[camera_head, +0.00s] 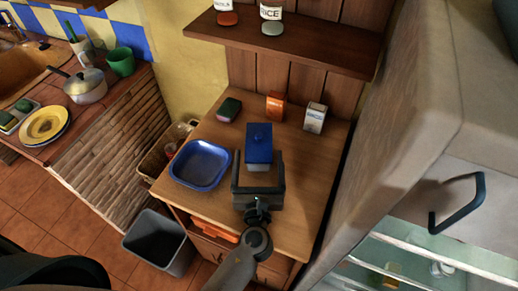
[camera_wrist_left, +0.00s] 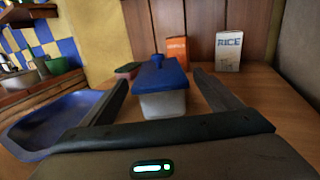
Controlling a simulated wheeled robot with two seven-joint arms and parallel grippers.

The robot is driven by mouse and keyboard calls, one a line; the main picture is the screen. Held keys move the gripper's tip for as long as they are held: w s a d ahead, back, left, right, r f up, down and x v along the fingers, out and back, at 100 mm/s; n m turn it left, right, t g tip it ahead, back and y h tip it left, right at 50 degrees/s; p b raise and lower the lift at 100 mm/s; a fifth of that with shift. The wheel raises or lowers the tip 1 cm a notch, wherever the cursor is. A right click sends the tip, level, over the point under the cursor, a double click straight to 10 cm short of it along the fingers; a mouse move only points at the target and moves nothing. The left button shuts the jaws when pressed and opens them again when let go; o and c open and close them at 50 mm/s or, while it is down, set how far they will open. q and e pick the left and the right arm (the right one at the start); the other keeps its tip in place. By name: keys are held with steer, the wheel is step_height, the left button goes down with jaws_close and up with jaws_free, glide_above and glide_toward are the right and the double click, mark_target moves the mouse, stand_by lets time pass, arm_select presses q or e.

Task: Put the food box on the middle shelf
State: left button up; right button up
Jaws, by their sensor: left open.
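The food box (camera_head: 258,144) is a clear-sided container with a blue lid, upright on the wooden counter (camera_head: 222,132). In the left wrist view the food box (camera_wrist_left: 160,88) stands between my finger bars. My left gripper (camera_head: 259,162) is open, with one finger on each side of the box; it also shows in the left wrist view (camera_wrist_left: 161,80). I cannot tell whether the fingers touch the box. Glass shelves (camera_head: 440,253) show in the fridge at the lower right; I cannot tell which shelf is the middle one. My right gripper is not in view.
A blue tray (camera_head: 200,164) lies left of the box. A green-topped sponge (camera_head: 229,110), an orange carton (camera_head: 276,105) and a rice carton (camera_head: 315,117) stand behind. A wall shelf (camera_head: 300,40) hangs above. The fridge (camera_head: 405,130) bounds the right; a bin (camera_head: 160,243) is below.

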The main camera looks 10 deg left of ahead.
mark_target(259, 144)
arm_select(q)
steer(key=shift+w, duration=0.1)
steer(key=shift+w+a, duration=0.1)
steer(key=shift+w, duration=0.2)
steer(key=shift+w+a, duration=0.2)
steer(key=shift+w, duration=0.9)
steer(key=shift+w+a, duration=0.2)
steer(key=shift+w, duration=0.85)
steer(key=shift+c, duration=0.3)
steer(key=c, duration=1.2)
steer(key=shift+r, duration=0.1)
